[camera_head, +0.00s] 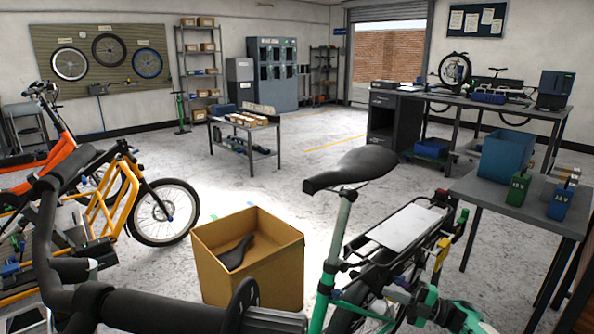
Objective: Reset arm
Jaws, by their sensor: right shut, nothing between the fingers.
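My right gripper (408,296) shows small and low at the right of centre, beside the teal bike (340,240). It is shut with nothing between its fingers. Its outline is hard to separate from the bike's parts around it, and I cannot tell whether it touches them. My left gripper is not in view. The teal bike has a black saddle (352,167) and a rear rack with a pale flat plate (405,228).
An open cardboard box (270,275) with a black saddle inside stands left of the teal bike. A dark handlebar-like bar (160,306) crosses the lower left. An orange bike (105,215) stands left. A grey table (490,197) holds batteries at right. Floor beyond the box is clear.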

